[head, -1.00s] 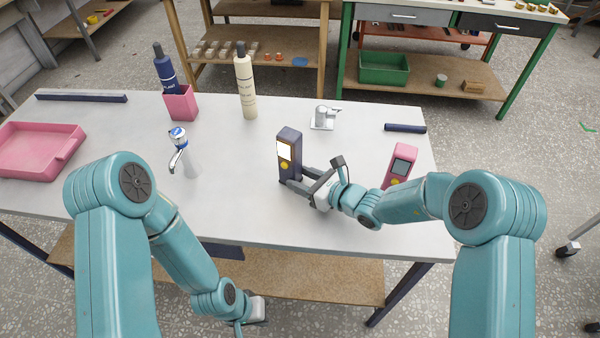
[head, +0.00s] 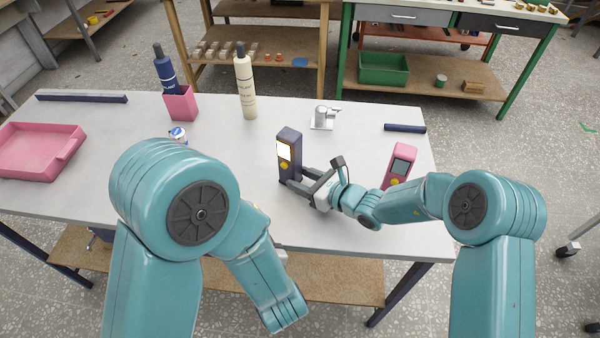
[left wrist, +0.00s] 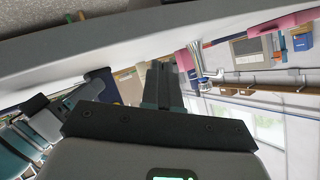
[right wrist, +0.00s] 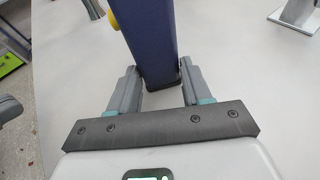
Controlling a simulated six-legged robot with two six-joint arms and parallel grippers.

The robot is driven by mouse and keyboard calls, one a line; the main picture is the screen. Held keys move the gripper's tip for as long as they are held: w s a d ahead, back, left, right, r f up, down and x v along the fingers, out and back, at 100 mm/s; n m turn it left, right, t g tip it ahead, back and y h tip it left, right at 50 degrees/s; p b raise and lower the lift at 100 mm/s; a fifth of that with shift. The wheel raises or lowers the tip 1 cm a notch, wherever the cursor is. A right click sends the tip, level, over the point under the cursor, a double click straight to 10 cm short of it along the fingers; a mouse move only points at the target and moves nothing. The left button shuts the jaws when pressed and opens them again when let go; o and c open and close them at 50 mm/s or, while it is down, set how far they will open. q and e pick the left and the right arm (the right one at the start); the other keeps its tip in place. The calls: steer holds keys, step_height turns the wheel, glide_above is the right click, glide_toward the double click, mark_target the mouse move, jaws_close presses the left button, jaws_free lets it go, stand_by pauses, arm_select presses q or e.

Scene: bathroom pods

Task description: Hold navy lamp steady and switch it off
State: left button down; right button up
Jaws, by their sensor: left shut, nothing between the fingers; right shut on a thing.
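The navy lamp (head: 289,158) stands upright on the grey-white table, its white panel lit above a yellow button (head: 283,168). My right gripper (head: 292,184) is shut on the lamp's lower part from the right. In the right wrist view the lamp's navy body (right wrist: 148,45) sits between the fingers (right wrist: 158,88), and the yellow button shows at its left edge. My left gripper (left wrist: 163,85) is shut and empty in the left wrist view. In the head view it is mostly hidden behind my left arm, low by the table's front edge.
A pink device (head: 400,163) with a grey screen stands right of my right gripper. A small metal fixture (head: 323,117), a cream bottle (head: 245,85), a pink cup (head: 181,104) and a pink tray (head: 40,150) are on the table. The table's front edge (head: 340,247) lies near my left arm.

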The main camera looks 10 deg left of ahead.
arm_select(q)
steer(key=w+r+m+t, duration=0.2)
steer(key=w+t, duration=0.1)
steer(key=w+d+r+m+t, duration=0.1)
steer(key=w+r, duration=0.1)
steer(key=shift+w+t+h, duration=0.15)
steer(key=shift+t+h, duration=0.25)
glide_toward(278, 162)
steer(key=shift+w+a+f, duration=0.25)
steer(key=shift+w+a, duration=0.4)
steer(key=shift+w, duration=0.25)
steer(key=shift+w+a+f, duration=0.2)
steer(key=shift+w+a, duration=0.5)
steer(key=shift+w, duration=0.25)
steer(key=shift+w+d, duration=0.15)
steer(key=shift+w, duration=0.25)
steer(key=shift+w+d, duration=0.2)
steer(key=shift+w, duration=0.15)
arm_select(e)
steer(key=shift+a, duration=0.1)
stand_by(0.5)
arm_select(q)
steer(key=shift+s, duration=0.15)
steer(key=shift+s+a, duration=0.35)
steer(key=shift+s, duration=0.25)
